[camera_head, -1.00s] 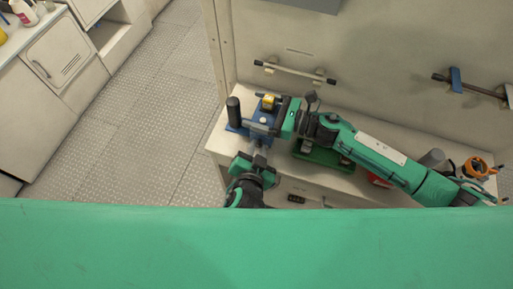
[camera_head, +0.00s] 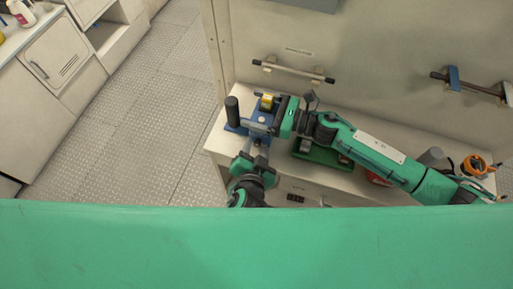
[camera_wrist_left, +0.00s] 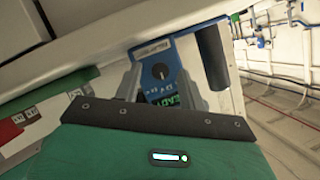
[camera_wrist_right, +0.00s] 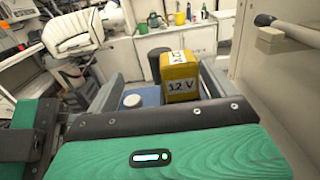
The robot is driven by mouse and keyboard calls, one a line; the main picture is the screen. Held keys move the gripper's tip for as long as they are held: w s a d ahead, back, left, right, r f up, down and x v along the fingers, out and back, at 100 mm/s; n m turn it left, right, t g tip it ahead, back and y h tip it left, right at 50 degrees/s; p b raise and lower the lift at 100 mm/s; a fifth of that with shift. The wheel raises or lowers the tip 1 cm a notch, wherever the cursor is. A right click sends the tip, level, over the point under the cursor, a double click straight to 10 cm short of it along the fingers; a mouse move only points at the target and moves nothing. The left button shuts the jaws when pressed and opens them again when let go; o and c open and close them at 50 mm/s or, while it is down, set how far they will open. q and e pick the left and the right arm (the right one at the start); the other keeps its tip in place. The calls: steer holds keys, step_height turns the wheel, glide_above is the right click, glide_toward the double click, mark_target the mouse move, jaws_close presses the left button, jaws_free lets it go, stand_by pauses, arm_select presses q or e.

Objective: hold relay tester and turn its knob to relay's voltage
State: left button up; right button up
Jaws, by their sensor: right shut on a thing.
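The blue relay tester (camera_head: 243,131) with a black upright handle (camera_head: 232,111) is at the left end of the bench. A yellow relay (camera_head: 267,101) sits on it; its labels read "12 V" in the right wrist view (camera_wrist_right: 181,75). My right gripper (camera_head: 268,118) is shut on the tester's blue body, beside a white round cap (camera_wrist_right: 132,101). My left gripper (camera_head: 258,147) is open before the tester's front. In the left wrist view, the dark knob (camera_wrist_left: 160,71) lies between its spread fingers, apparently untouched. A green display (camera_wrist_left: 168,101) is partly hidden; its text is only partly readable.
A green device (camera_head: 322,155) stands on the bench (camera_head: 405,153) under my right arm. A grey cylinder (camera_head: 432,157) and an orange ring-shaped item (camera_head: 477,166) are at the right. A rail (camera_head: 292,70) is fixed to the wall behind. The floor to the left is clear.

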arm_select(q)
steer(key=v, duration=1.2)
steer(key=shift+a+r, duration=0.1)
arm_select(e)
steer(key=o, duration=1)
